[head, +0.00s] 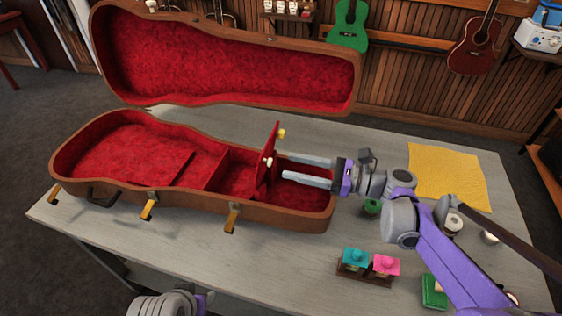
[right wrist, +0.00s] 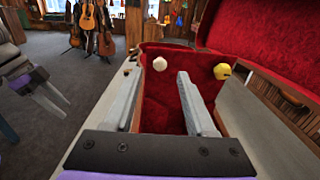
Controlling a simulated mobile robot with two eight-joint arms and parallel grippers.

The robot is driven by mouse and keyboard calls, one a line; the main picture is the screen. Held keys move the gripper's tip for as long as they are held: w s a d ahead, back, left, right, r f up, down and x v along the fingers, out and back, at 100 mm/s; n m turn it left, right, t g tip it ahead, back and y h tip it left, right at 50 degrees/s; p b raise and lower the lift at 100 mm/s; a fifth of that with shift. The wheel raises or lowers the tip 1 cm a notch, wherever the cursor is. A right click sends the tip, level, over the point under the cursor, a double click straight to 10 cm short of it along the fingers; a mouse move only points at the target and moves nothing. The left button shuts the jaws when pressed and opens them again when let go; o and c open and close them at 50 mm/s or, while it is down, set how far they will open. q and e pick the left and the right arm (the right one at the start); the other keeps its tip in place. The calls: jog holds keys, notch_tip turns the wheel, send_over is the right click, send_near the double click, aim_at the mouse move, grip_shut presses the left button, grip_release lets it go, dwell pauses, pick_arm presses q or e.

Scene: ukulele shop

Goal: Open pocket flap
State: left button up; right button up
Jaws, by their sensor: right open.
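The brown case (head: 190,212) lies open on the table, lined in red. Its pocket flap (head: 266,175) stands upright near the right end, with a cream knob (head: 268,161) and a yellow knob (head: 281,133). The knobs also show in the right wrist view, cream (right wrist: 160,64) and yellow (right wrist: 222,71). My right gripper (head: 280,165) is open, its fingers reaching over the case's right end toward the flap. Nothing shows between the fingers; whether they touch the flap I cannot tell. My left gripper (right wrist: 68,110) shows at the left of the right wrist view, fingers apart, away from the case.
The case lid (head: 230,75) is raised behind the case. On the grey table (head: 200,255) are a yellow cloth (head: 448,178), a small stand with teal (head: 355,257) and pink (head: 385,264) pieces, and a green item (head: 434,291). The table's front left is clear.

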aim_at(270, 160)
jog(key=shift+x, duration=2.2)
jog(key=shift+c, duration=0.3)
grip_shut()
